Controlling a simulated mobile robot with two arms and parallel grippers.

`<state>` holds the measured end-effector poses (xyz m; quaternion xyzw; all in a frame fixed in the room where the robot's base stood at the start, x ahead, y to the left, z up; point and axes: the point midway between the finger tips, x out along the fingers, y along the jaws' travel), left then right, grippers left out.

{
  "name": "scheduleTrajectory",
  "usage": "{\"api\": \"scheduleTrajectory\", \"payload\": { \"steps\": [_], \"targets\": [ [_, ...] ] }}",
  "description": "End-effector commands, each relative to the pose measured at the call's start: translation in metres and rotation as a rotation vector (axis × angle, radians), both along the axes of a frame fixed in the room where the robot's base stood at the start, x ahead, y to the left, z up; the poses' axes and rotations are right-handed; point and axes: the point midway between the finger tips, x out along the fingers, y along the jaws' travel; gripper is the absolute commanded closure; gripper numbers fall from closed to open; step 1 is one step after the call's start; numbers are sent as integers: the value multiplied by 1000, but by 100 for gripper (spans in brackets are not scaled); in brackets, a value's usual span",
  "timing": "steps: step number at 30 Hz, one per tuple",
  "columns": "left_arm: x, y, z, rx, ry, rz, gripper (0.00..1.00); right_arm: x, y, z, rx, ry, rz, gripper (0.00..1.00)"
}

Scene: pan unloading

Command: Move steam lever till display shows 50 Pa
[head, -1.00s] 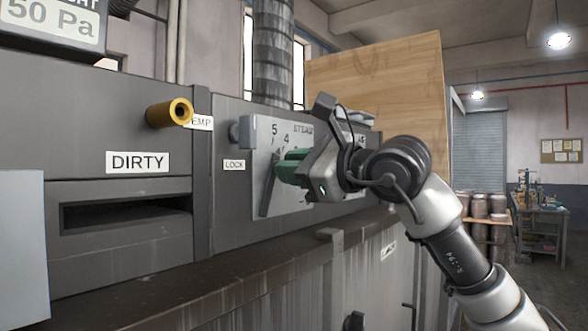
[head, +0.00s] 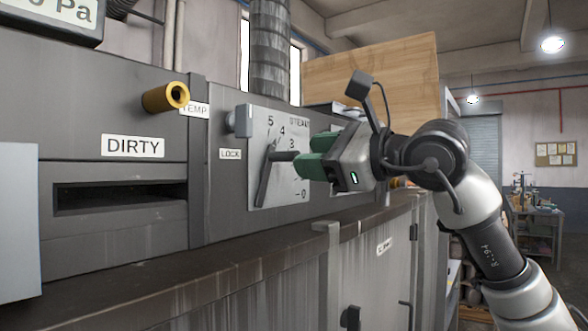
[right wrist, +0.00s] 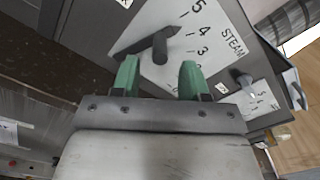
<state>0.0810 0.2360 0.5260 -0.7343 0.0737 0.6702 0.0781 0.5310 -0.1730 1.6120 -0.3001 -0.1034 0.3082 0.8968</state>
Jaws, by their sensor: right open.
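The steam lever (head: 264,178) is a dark bar with a round peg handle on a pale plate (head: 293,130) marked STEAM, with a scale running from 5 to 0. My right gripper (head: 308,156) is open, its green fingers pointing at the peg from the right. In the right wrist view the lever's peg (right wrist: 160,47) lies just beyond and between the open fingertips (right wrist: 160,72), apparently free of them. The display (head: 58,14) at the top left is partly cut off by the frame; "0 Pa" shows. My left gripper is not in view.
A yellow TEMP handle (head: 166,97) sticks out left of the plate. A grey LOCK knob (head: 240,120) sits at the plate's upper left edge. A brown ledge (head: 130,262) runs below the panel. The DIRTY slot (head: 120,195) is at left.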

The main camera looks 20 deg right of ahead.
Motion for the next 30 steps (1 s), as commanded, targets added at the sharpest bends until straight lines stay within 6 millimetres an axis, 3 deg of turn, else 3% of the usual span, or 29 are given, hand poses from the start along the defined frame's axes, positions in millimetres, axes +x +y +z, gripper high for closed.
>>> {"api": "scheduleTrajectory", "payload": {
  "steps": [3,10,30],
  "targets": [
    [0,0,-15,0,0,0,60,-20,-16,-4,0,-4,-3,56],
    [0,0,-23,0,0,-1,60,-43,-33,-1,-1,-2,0,56],
    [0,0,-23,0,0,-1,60,-46,-36,0,0,-1,1,56]
  ]
}}
